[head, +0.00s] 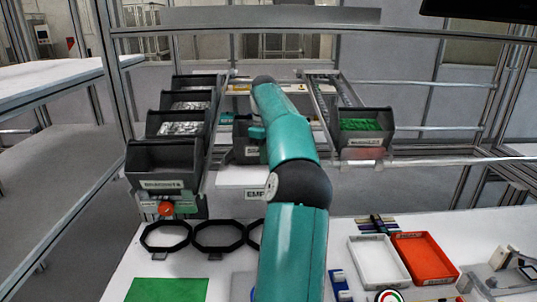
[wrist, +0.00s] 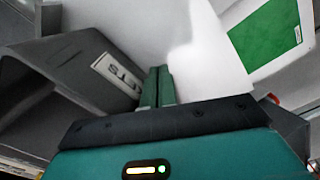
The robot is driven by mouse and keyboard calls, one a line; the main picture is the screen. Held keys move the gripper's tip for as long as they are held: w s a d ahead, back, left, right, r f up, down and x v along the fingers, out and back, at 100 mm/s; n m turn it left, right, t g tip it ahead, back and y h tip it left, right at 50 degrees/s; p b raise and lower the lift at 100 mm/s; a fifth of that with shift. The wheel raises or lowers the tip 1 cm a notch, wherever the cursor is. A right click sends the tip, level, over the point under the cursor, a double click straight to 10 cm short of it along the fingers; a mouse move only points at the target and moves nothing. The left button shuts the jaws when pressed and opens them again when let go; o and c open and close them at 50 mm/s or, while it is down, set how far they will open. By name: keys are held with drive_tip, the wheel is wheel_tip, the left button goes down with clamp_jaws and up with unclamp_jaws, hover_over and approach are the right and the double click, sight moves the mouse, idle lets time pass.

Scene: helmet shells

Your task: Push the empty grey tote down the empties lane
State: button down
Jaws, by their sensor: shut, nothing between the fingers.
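A dark grey tote (head: 243,139) stands in the middle lane in the head view, partly hidden behind my arm. In the head view my arm hides most of the gripper. A lane label starting "EMP" (head: 254,194) shows below the middle tote, partly covered by my arm.
Dark bins (head: 168,167) line the left rack. A bin of green parts (head: 365,127) stands on the right lane. Black rings (head: 165,236), a green mat (head: 167,290), a white tray (head: 379,262) and an orange tray (head: 424,258) lie on the front table.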

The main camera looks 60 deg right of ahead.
drive_tip(key=shift+w+d, duration=0.4)
drive_tip(key=shift+d, duration=0.4)
drive_tip(key=shift+w+d, duration=0.35)
drive_tip(key=shift+d, duration=0.45)
wheel_tip(320, 180, up, 8)
drive_tip(key=s+a, duration=0.1)
drive_tip(key=a, duration=0.2)
drive_tip(key=shift+s, duration=0.25)
